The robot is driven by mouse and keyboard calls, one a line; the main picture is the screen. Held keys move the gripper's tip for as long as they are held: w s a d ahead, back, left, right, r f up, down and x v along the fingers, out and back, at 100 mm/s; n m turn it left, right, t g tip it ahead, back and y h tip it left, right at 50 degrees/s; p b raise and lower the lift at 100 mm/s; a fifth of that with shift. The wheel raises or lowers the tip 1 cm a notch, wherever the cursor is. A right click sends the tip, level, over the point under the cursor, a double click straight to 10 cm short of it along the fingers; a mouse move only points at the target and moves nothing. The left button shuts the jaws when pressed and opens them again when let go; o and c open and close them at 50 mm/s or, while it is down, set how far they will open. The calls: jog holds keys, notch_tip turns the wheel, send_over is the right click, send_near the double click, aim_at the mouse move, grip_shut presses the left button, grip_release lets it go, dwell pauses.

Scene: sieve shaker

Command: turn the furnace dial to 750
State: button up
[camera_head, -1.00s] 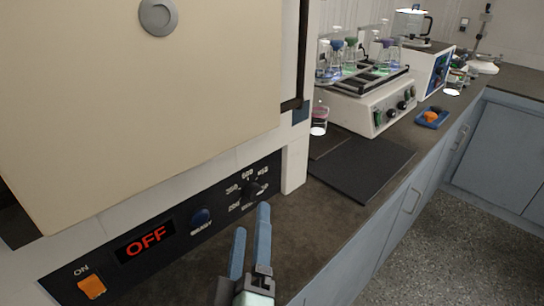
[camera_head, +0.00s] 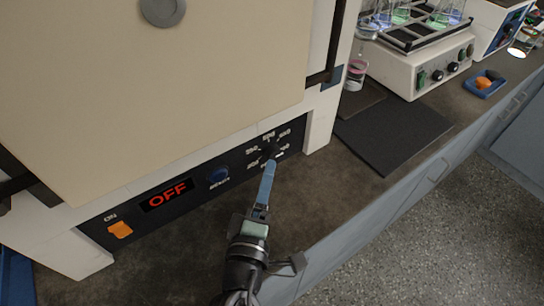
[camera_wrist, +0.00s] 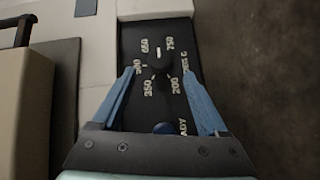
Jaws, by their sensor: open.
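The furnace dial (camera_head: 270,149) is a small dark knob on the black panel low on the furnace front. In the wrist view the dial (camera_wrist: 160,66) is ringed by the numbers 200, 350, 500, 650 and 750. A short white mark on it points up, between 650 and 750. My gripper (camera_wrist: 160,74) is open, with one blue finger on either side of the dial; I cannot tell whether they touch it. In the head view my gripper (camera_head: 270,164) points at the dial, and its fingers overlap.
The panel also has a blue READY knob or lamp (camera_head: 218,174), a red OFF display (camera_head: 167,195) and an orange switch (camera_head: 120,230). A dark mat (camera_head: 393,132) and a shaker (camera_head: 425,70) with flasks lie to the right. The counter before the panel is bare.

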aim_at(273, 158)
jog(key=w, duration=0.3)
jog(key=w+d, duration=0.1)
jog(key=w, duration=0.1)
jog(key=shift+w+f, duration=0.15)
jog(key=shift+w, duration=0.2)
grip_shut()
